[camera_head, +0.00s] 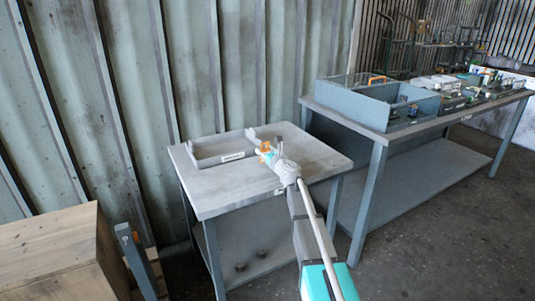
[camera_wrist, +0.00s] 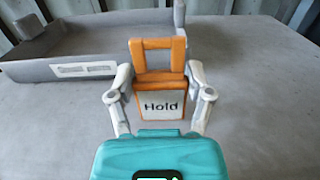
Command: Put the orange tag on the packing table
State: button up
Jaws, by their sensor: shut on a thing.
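The orange tag (camera_wrist: 158,83) has a white face reading "Hold" and an open rectangular loop at its top. It also shows small in the head view (camera_head: 265,147). My gripper (camera_wrist: 160,95) is shut on the tag, with one finger at each side of it. In the head view my gripper (camera_head: 268,155) is over the small grey table (camera_head: 222,200), near a labelled grey tray. I cannot tell whether the tag touches the tabletop. Which table is the packing table I cannot read.
The grey tray (camera_wrist: 35,68) with a white label lies on the small table's back left. A longer table (camera_head: 420,125) at right holds a blue-grey bin (camera_head: 350,100) and many parts. A wooden crate (camera_head: 50,250) stands at lower left. The small table's front left is bare.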

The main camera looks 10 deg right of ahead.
jog(key=shift+f, duration=0.15)
jog(key=o, duration=1.1)
jog(key=shift+r, duration=0.25)
jog(key=v, duration=1.2)
jog(key=shift+f, duration=0.1)
jog(key=shift+s, duration=0.1)
